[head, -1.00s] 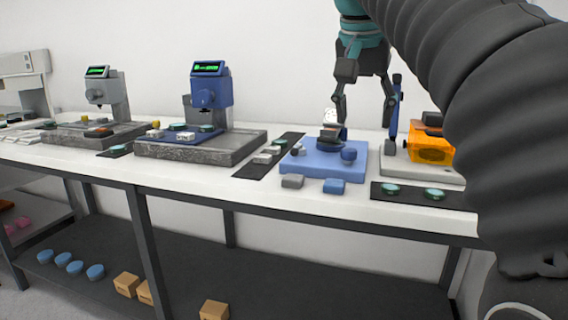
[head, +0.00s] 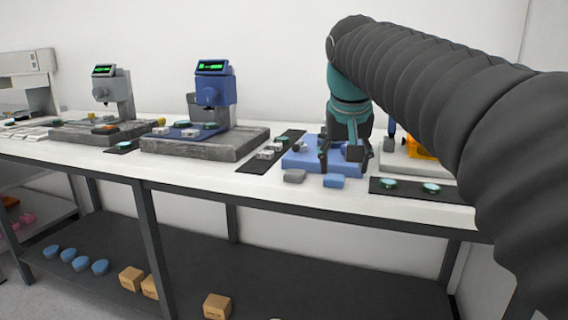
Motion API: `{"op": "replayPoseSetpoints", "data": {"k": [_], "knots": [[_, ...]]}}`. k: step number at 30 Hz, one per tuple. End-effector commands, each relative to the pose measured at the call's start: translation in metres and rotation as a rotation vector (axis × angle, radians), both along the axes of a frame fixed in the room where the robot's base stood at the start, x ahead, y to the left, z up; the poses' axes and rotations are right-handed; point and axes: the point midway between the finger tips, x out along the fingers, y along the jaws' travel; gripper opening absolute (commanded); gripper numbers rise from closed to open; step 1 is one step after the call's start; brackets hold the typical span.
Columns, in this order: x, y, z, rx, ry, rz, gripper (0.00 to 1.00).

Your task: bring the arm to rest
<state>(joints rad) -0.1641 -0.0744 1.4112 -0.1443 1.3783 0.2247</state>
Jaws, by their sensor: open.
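My arm enters from the right in the head view, in a dark ribbed sleeve with a teal wrist (head: 348,103). My gripper (head: 345,158) hangs from it, pointing down over the blue base plate (head: 300,160) on the bench. Its fingers are spread apart and I see nothing held between them. The gripper hides most of what stands on the blue plate, and I cannot tell whether the fingers touch anything.
The white bench (head: 225,182) carries a blue gauge stand (head: 213,90) and a grey gauge stand (head: 108,90) at left. A grey block (head: 294,176) and a blue block (head: 334,181) lie before the plate. An orange device (head: 420,148) is partly hidden behind my arm.

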Motion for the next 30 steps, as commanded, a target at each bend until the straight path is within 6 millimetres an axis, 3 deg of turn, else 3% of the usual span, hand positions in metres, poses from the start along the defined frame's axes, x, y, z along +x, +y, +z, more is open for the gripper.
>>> {"op": "replayPoseSetpoints", "data": {"k": [11,21,25,30], "knots": [[-0.079,-0.014,-0.122,0.008,0.002,0.139,0.63],[-0.192,-0.034,-0.233,0.039,0.008,0.125,0.63],[-0.220,-0.040,-0.250,0.046,0.007,0.100,0.63],[-0.228,-0.043,-0.241,0.044,-0.040,0.082,0.63]]}}
